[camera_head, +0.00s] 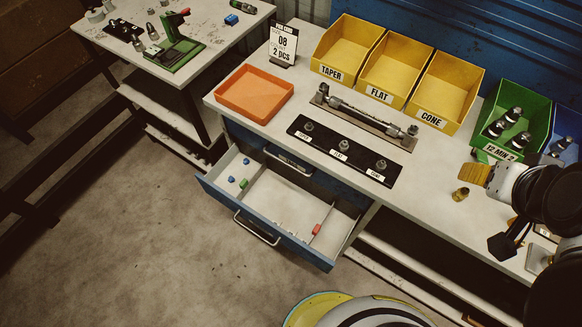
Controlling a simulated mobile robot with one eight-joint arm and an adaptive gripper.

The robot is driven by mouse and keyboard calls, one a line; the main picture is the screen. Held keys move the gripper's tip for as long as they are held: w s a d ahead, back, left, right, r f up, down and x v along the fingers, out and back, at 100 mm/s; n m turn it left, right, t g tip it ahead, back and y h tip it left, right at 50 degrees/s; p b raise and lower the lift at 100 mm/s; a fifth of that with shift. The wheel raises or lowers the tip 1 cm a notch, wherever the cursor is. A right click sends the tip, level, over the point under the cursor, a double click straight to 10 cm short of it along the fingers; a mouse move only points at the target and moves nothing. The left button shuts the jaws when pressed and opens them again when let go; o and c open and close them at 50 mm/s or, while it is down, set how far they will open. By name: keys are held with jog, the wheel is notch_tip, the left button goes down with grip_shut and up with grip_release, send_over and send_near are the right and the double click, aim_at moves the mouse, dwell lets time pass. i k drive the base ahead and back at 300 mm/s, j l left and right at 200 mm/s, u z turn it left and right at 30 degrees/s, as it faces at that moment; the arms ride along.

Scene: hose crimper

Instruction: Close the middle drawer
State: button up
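The open drawer (285,192) is pulled far out from the blue cabinet under the workbench. Its blue front (222,202) carries a metal bar handle (257,228). My gripper (505,242) is at the right edge above the bench, well away from the drawer. Its fingers are dark and partly hidden, so its opening is unclear.
The bench (230,108) holds an orange tray (254,92), yellow bins (395,65), a black fitting plate (340,152), a green bin (511,121) and a brass fitting (460,194). Another table (90,30) stands upper left. Floor before the drawer is clear.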

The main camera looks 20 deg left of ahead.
aim_at(281, 209)
jog(key=u, duration=2)
